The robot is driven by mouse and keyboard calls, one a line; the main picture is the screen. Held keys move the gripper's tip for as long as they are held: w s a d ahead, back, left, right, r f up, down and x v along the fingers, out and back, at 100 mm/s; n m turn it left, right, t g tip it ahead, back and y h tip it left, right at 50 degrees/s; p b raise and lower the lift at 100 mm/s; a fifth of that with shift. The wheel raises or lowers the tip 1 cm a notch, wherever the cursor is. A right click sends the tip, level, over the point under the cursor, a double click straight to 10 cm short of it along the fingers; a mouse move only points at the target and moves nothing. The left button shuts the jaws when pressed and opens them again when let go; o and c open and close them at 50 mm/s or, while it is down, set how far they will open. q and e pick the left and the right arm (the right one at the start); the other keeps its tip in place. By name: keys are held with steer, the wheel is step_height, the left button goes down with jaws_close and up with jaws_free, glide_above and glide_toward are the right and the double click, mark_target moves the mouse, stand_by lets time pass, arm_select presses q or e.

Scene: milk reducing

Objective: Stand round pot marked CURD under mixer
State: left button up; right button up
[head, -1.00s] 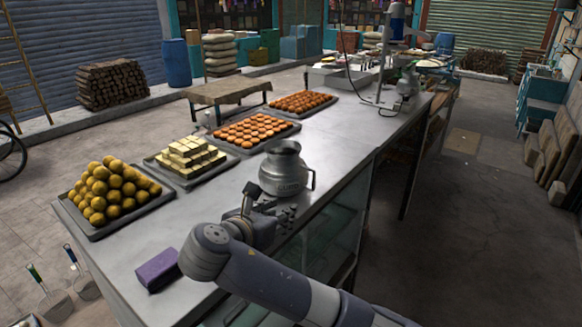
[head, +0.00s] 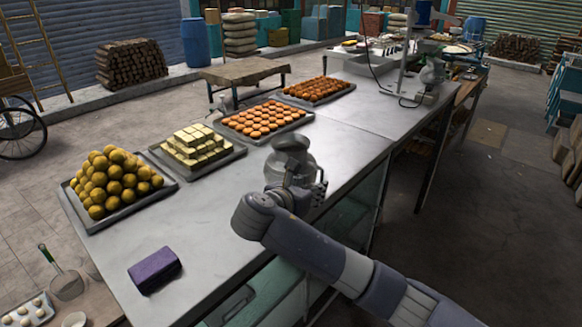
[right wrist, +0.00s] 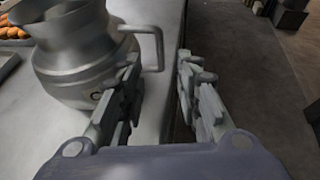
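The round grey metal pot (head: 290,158) stands upright on the counter; my right gripper (head: 308,188) is close in front of it and hides its lower part. In the right wrist view the pot (right wrist: 75,60) is at the left, with a "C" of its marking showing and the rest hidden by a finger. Its handle points between the open fingers of my right gripper (right wrist: 160,88); no grip on it shows. The mixer (head: 408,55), a stand with a blue-grey head, is at the far end of the counter. My left gripper is not in view.
Trays of yellow balls (head: 125,210), pale blocks (head: 232,152), orange rounds (head: 305,121) and darker pieces (head: 350,90) line the left edge. A purple block (head: 154,269) lies near. Another metal vessel (head: 432,72) is beside the mixer. The counter between is clear.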

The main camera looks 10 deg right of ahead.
steer(key=shift+p+x, duration=0.6)
steer(key=shift+x, duration=1.35)
steer(key=shift+r, duration=0.2)
jaws_close()
steer(key=shift+w+r, duration=0.15)
